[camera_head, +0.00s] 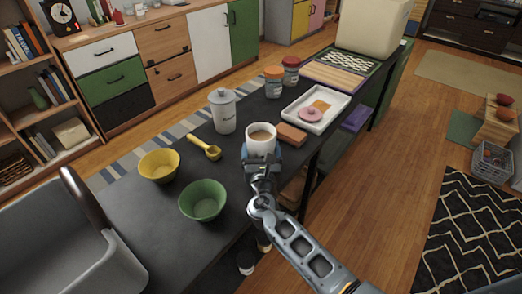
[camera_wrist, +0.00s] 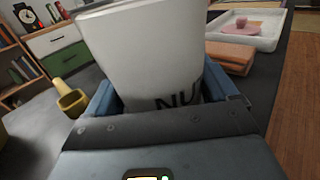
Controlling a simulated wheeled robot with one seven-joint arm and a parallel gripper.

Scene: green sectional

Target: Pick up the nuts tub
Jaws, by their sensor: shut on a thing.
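The nuts tub (camera_head: 261,139) is a white tub with a brown top surface, near the middle of the dark table. In the wrist view the tub (camera_wrist: 150,60) fills the middle, tilted in the picture, with the letters "NU" showing on its wall. My gripper (camera_head: 259,160) is shut on the tub, with a blue jaw on each side of it. I cannot tell whether the tub's base touches the table; my gripper hides it.
A white lidded canister (camera_head: 222,111), yellow scoop (camera_head: 205,148), yellow bowl (camera_head: 159,166) and green bowl (camera_head: 203,201) stand to the left. An orange-brown block (camera_head: 292,135) and white tray (camera_head: 330,99) lie close on the right. Two jars (camera_head: 273,84) stand behind.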

